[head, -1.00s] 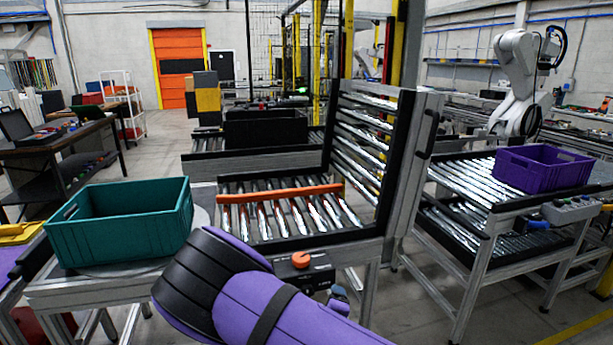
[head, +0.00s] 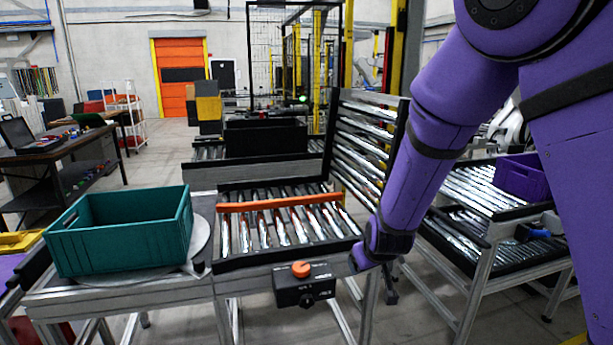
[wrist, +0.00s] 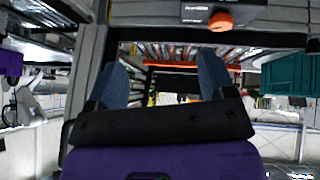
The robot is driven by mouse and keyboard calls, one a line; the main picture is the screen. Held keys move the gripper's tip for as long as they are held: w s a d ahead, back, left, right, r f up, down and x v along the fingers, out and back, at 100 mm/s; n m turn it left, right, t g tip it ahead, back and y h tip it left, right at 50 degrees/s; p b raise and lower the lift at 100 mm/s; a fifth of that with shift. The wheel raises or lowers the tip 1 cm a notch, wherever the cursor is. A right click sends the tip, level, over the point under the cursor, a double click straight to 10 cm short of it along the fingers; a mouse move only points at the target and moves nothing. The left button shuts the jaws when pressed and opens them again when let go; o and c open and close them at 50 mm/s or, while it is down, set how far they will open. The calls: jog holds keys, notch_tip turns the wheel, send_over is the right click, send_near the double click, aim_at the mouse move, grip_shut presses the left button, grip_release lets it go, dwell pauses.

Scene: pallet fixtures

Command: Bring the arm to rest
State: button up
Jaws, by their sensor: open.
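My gripper (wrist: 162,70) shows in the wrist view with its two blue fingers wide apart and nothing between them. In the head view my purple arm comes down from the upper right. Its wrist end, with the gripper (head: 376,278), hangs by the right front corner of the middle roller conveyor (head: 285,261). Whether the fingers touch the frame there, I cannot tell.
A teal crate (head: 120,235) stands on a round plate at the left. A control box (head: 305,287) with an orange knob is on the conveyor front; it also shows in the wrist view (wrist: 222,15). A purple crate (head: 520,177) sits on the right conveyor, partly hidden.

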jog(key=s+d+r+m+g+y, duration=0.1)
jog(key=s+d+r, duration=0.4)
jog(key=r, duration=0.4)
jog(key=s+d+r+m+y, duration=0.1)
jog(key=s+d+r, duration=0.2)
jog(key=s+r, duration=0.45)
jog(key=s+d+r+m+h, duration=0.1)
jog(key=s+d+r, duration=0.2)
jog(key=s, duration=0.6)
jog(key=s+d+r+m+g+h, duration=0.1)
jog(key=s+d+r, duration=0.3)
jog(key=s, duration=0.5)
jog(key=shift+s+d+r, duration=0.2)
jog(key=shift+s+r, duration=0.15)
jog(key=shift+r, duration=0.2)
jog(key=shift+c, duration=0.3)
